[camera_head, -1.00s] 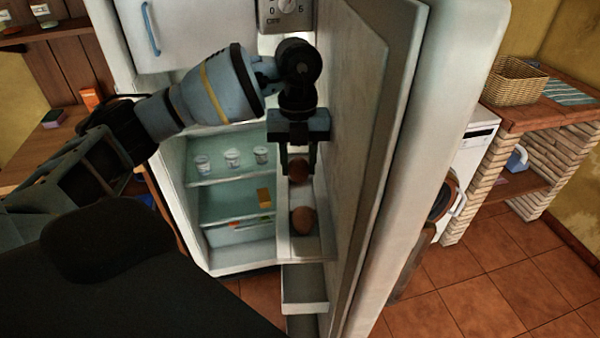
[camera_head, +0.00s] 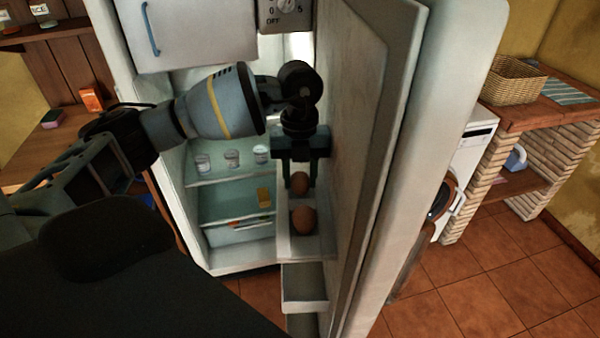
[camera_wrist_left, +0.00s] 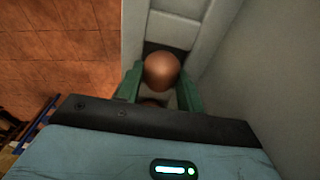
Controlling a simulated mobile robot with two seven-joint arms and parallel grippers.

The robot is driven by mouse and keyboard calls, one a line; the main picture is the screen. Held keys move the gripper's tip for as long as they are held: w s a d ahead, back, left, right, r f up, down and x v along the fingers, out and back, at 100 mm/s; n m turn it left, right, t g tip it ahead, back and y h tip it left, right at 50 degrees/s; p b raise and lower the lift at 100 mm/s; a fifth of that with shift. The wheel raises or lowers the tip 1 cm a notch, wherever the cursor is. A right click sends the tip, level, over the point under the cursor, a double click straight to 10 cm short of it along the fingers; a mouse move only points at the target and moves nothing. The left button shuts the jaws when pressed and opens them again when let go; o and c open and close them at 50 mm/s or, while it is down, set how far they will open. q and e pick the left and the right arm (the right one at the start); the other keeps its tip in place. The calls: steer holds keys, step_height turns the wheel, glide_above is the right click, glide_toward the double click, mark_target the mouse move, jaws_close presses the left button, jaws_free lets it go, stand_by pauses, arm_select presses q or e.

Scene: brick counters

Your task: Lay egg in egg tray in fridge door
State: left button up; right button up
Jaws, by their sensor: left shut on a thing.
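My left gripper (camera_head: 300,184) points down over the egg tray (camera_head: 318,246) on the inside of the open fridge door. It is shut on a brown egg (camera_head: 300,182), low over the tray's far part; I cannot tell whether this egg touches the tray. A second brown egg (camera_head: 304,220) sits in the tray, nearer to me. My right gripper is not in view.
The fridge door (camera_head: 415,150) stands open close to the right of my gripper. A lower door shelf (camera_head: 305,290) is empty. A wicker basket (camera_head: 515,80) stands on the right counter.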

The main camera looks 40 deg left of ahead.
arm_select(q)
steer(key=shift+f, duration=0.2)
steer(key=shift+s+f, duration=0.1)
steer(key=shift+f, duration=0.15)
steer(key=o, duration=0.7)
steer(key=shift+d+f, duration=0.1)
steer(key=shift+f, duration=0.1)
steer(key=r, duration=0.4)
steer(key=w+r, duration=0.1)
steer(key=r, duration=0.4)
steer(key=a+r, duration=0.1)
steer(key=r, duration=0.3)
steer(key=shift+w+r, duration=0.15)
steer(key=shift+r, duration=0.2)
steer(key=shift+f, duration=0.1)
